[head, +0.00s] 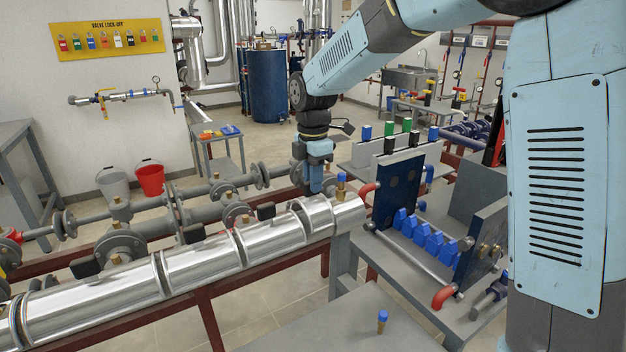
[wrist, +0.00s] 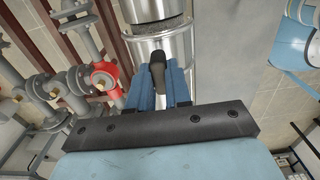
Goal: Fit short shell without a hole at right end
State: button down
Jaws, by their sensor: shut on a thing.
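My gripper (head: 316,188) is over the right part of the shiny metal-clad pipe (head: 205,267). Its blue fingers are shut on a dark grip (wrist: 157,72), seen in the wrist view. This grip seems to belong to a short shiny shell (head: 315,213) under the fingers, whose curved edge stands slightly proud of the cladding beside it. I cannot tell whether the shell touches the pipe. In the wrist view a dark grey band (wrist: 158,31) crosses between shiny metal pieces.
A plate exchanger with a dark blue plate (head: 397,190) and blue pieces (head: 425,235) stands close on the right. Grey pipes with flanges and valves (head: 118,243) run behind the clad pipe. A grey table (head: 340,325) in front holds one blue-capped fitting (head: 382,320).

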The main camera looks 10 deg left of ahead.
jog(key=shift+f, duration=1.2)
jog(key=c, duration=1)
grip_release()
jog(key=shift+r, duration=4.5)
